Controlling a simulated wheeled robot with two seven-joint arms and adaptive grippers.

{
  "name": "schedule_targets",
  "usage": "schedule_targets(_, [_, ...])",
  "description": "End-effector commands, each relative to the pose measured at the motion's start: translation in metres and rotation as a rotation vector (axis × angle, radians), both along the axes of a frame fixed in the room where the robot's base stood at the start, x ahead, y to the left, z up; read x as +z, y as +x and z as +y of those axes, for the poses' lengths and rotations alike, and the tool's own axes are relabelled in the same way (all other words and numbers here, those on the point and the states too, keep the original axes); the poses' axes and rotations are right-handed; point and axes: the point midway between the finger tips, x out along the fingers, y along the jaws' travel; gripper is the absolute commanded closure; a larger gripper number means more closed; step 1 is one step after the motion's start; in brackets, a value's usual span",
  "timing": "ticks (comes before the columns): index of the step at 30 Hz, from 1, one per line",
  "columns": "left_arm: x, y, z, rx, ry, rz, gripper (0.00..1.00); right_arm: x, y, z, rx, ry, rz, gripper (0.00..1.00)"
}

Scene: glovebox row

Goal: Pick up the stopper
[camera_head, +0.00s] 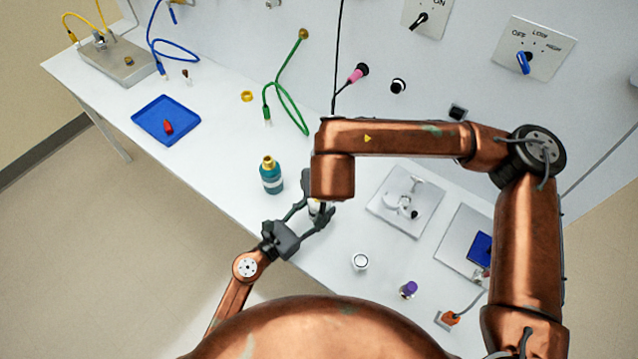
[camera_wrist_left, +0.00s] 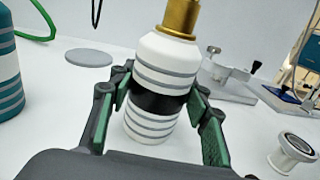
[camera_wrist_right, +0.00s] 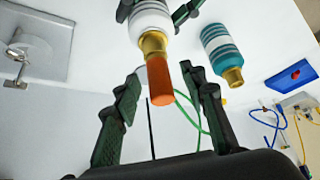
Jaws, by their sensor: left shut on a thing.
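An orange stopper (camera_wrist_right: 159,80) sits in the gold neck of a white bottle with grey stripes (camera_wrist_right: 152,22), in the right wrist view. My left gripper (camera_wrist_left: 158,102) is shut around the bottle's black band; in the left wrist view the bottle (camera_wrist_left: 165,55) looks slightly tilted, its top cut off by the frame. My right gripper (camera_wrist_right: 160,75) is open, with one finger on each side of the stopper and visible gaps between. In the head view my right arm hides the stopper and most of the bottle, beside my left gripper (camera_head: 308,218).
A teal bottle with a gold top (camera_head: 271,175) stands close left of my left gripper. A blue tray (camera_head: 150,115) lies far left.

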Motion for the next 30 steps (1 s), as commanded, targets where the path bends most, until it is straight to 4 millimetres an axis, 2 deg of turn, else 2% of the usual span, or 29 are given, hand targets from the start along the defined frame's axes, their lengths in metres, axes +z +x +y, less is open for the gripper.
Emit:
schedule_targets(5, [-0.0003, 0.0001, 0.0001, 0.0, 0.001, 0.001, 0.87, 0.0004, -0.0001, 0.0003, 0.001, 0.001, -0.001, 0.62])
schedule_targets(21, [-0.0003, 0.0001, 0.0001, 0.0, 0.001, 0.001, 0.87, 0.0008, -0.0003, 0.0002, 0.0, 0.0, 0.0, 0.99])
schedule_targets(30, [-0.0003, 0.0002, 0.0002, 0.001, 0.001, 0.001, 0.87, 0.0011, -0.0002, 0.0001, 0.0, 0.0, -0.001, 1.0])
